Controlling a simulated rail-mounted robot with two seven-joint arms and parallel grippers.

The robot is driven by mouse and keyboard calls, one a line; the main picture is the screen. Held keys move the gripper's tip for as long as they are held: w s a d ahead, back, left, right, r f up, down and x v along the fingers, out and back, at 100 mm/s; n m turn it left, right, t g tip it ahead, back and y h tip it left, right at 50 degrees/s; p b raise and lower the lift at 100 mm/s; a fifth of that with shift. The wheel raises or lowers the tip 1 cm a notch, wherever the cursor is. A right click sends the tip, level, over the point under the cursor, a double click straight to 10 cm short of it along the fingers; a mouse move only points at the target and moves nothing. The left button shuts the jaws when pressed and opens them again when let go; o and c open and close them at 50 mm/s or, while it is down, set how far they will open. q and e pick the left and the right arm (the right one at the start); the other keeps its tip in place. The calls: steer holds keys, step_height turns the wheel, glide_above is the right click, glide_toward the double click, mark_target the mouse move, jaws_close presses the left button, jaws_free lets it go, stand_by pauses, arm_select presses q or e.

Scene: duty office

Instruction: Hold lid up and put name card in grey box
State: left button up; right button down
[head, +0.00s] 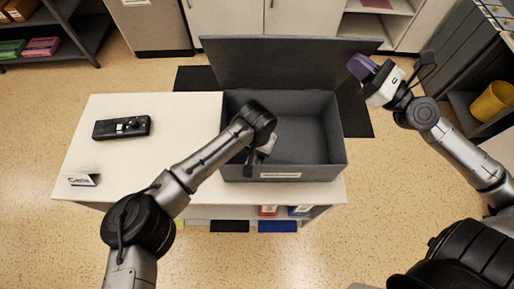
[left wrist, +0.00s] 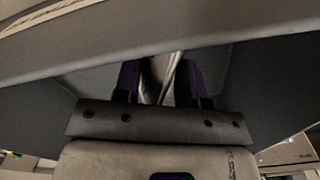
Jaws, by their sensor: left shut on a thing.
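The grey box (head: 335,135) stands on the right part of the white-topped cabinet. Its lid (head: 290,62) is raised at the back. My left gripper (head: 256,158) reaches down into the box; its fingertips are mostly hidden in the head view. In the left wrist view its purple fingers are shut on a thin, pale, folded card (left wrist: 160,78), beneath a grey panel edge. My right gripper (head: 360,67) is by the lid's right end; I cannot tell whether it touches the lid or how its fingers stand. A small white tent card (head: 82,180) with dark lettering stands at the cabinet's front left.
A black device (head: 122,127) with knobs lies on the cabinet's left part. The white top (head: 165,135) between it and the box is mostly clear. Coloured items lie on the shelf below. A grey shelf unit with a yellow bin (head: 492,101) stands at the right.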

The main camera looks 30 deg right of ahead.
arm_select(q)
steer(key=o, duration=1)
steer(key=shift+r, duration=0.1)
steer(key=shift+r, duration=7.4)
steer(key=shift+s+a, duration=0.1)
steer(key=shift+s, duration=0.05)
steer(key=shift+s+a, duration=2.4)
steer(key=shift+s, duration=0.3)
steer(key=shift+s+a, duration=2.45)
steer(key=shift+s, duration=0.25)
steer(key=shift+s+a, duration=2.4)
steer(key=shift+s, duration=0.3)
